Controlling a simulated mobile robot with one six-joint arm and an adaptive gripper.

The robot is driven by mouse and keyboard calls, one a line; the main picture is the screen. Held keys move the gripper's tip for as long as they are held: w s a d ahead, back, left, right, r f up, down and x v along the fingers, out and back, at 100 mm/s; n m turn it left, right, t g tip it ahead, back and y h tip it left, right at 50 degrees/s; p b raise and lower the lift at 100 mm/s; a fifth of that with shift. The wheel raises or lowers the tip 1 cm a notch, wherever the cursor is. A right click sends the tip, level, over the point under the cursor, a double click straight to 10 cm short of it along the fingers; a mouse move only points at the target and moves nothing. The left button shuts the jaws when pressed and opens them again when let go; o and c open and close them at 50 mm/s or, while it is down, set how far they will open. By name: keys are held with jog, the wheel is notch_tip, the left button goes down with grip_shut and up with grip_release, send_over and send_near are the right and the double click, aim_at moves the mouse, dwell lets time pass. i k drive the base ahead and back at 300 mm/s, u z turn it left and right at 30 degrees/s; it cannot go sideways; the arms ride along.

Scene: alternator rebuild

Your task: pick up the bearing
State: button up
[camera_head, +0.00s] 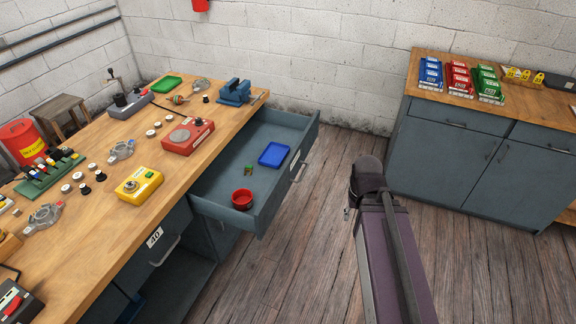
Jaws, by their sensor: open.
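I cannot single out one bearing for certain. Several small pale round parts that may be bearings stand on the wooden workbench (108,236). One group of pale round parts (150,133) is behind the red device, and another (66,188) is at the left beside small black parts. A small greenish-brown item (249,170) lies in the open drawer, too small to make out. My arm rises at the right of the drawer, over the floor and apart from the bench. My gripper's fingers cannot be made out.
The open drawer (216,209) juts out from the bench and holds a red bowl (242,199) and a blue tray (273,155). A red device (188,137), yellow device (139,186) and blue vise (235,92) stand on the bench. A grey cabinet (440,150) is at right; floor between is clear.

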aim_at(131, 185)
jog(key=u, duration=1.45)
jog(key=k, duration=0.6)
jog(key=u, duration=0.1)
jog(key=i, duration=0.5)
jog(key=u, duration=0.05)
